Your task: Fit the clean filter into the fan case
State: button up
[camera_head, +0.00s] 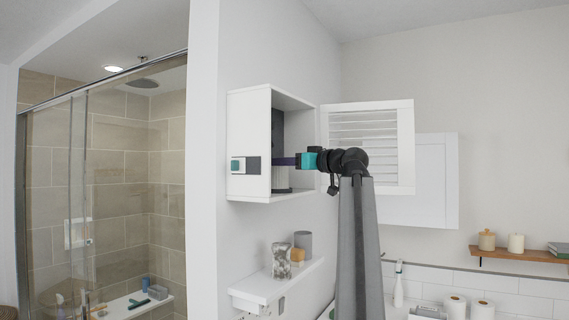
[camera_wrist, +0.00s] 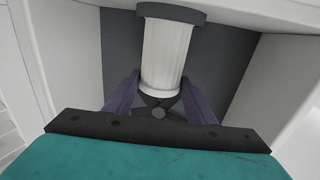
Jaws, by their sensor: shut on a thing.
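The fan case (camera_head: 248,125) is a white open box on the wall, with a dark grey inner panel that fills the background of the wrist view (camera_wrist: 235,62). The filter (camera_wrist: 165,55) is a white pleated cylinder with a dark end cap, inside the case; part of it shows in the head view (camera_head: 280,178) below my fingers. My gripper (camera_head: 283,161) reaches into the case from the right. Its purple fingers, also in the wrist view (camera_wrist: 160,98), are shut on the filter, one each side. A dark hub shape shows between them. Whether the filter is seated is hidden.
A louvred white cover (camera_head: 372,175) stands open right of the case, close behind my arm. Below, a white shelf (camera_head: 270,288) holds a patterned jar (camera_head: 281,261) and a grey cup (camera_head: 303,243). A glass shower (camera_head: 100,200) is at left.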

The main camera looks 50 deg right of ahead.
jog(key=shift+f, duration=0.1)
jog(key=o, duration=1.1)
jog(key=shift+o, duration=0.2)
jog(key=shift+s, duration=0.1)
jog(key=s+b, duration=0.4)
jog(key=s, duration=0.9)
jog(key=shift+s+d, duration=0.2)
jog(key=shift+s, duration=0.15)
